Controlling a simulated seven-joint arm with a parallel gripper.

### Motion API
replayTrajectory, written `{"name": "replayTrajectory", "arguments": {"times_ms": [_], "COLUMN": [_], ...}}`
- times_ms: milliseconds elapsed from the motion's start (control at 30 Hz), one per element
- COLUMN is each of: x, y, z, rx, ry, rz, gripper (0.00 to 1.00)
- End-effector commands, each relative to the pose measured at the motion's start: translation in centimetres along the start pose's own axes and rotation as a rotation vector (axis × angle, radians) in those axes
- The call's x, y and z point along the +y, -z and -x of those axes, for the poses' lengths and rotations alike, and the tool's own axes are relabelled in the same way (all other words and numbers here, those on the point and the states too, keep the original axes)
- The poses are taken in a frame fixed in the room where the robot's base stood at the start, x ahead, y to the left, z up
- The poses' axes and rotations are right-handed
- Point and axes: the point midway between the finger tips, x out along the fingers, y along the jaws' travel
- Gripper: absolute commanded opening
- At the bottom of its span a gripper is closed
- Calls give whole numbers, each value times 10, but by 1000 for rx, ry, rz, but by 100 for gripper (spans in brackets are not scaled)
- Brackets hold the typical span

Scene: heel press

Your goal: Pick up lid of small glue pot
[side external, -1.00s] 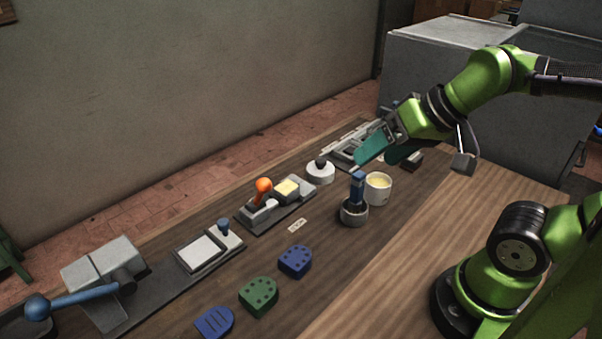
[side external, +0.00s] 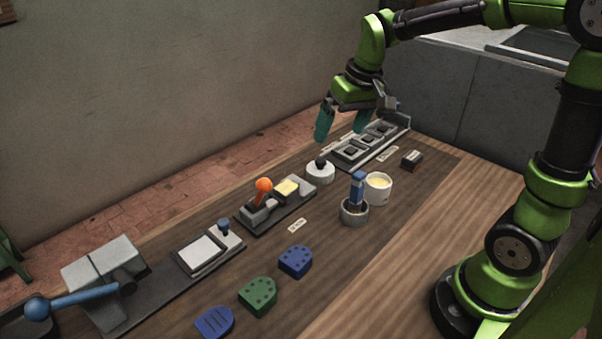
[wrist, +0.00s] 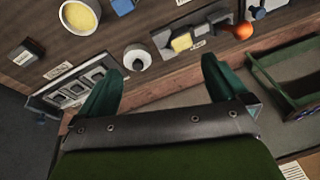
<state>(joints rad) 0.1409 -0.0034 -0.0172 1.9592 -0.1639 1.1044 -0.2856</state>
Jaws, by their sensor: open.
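The lid (side external: 320,173), a white round piece with a dark knob on top, lies on the dark bench top. It also shows in the wrist view (wrist: 137,60), just beyond the space between my fingers. The small glue pot (side external: 378,190) is a white cup, uncovered, with yellow content, to the right of the lid. The pot is partly cut off at the top of the wrist view (wrist: 79,16). My gripper (side external: 341,132) has teal fingers spread apart, pointing down. It is open and empty, above the bench and behind the lid, not touching it.
A blue-handled tool stands in a grey round holder (side external: 354,213) beside the pot. A fixture with an orange-knobbed lever (side external: 264,186) is left of the lid. A slotted rack (side external: 350,155) stands behind, a small dark block (side external: 411,160) at right. The front right wood is clear.

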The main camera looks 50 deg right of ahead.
Motion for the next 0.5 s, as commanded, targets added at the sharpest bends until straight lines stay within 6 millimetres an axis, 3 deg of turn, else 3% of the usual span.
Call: {"name": "replayTrajectory", "arguments": {"times_ms": [100, 300, 400, 500], "x": [20, 54, 64, 63], "y": [39, 91, 110, 121], "z": [-28, -70, -76, -61], "rx": [-89, -218, -253, -251], "ry": [-37, -67, -70, -68], "rz": [99, 327, 454, 563], "gripper": [100, 100, 100, 100]}}
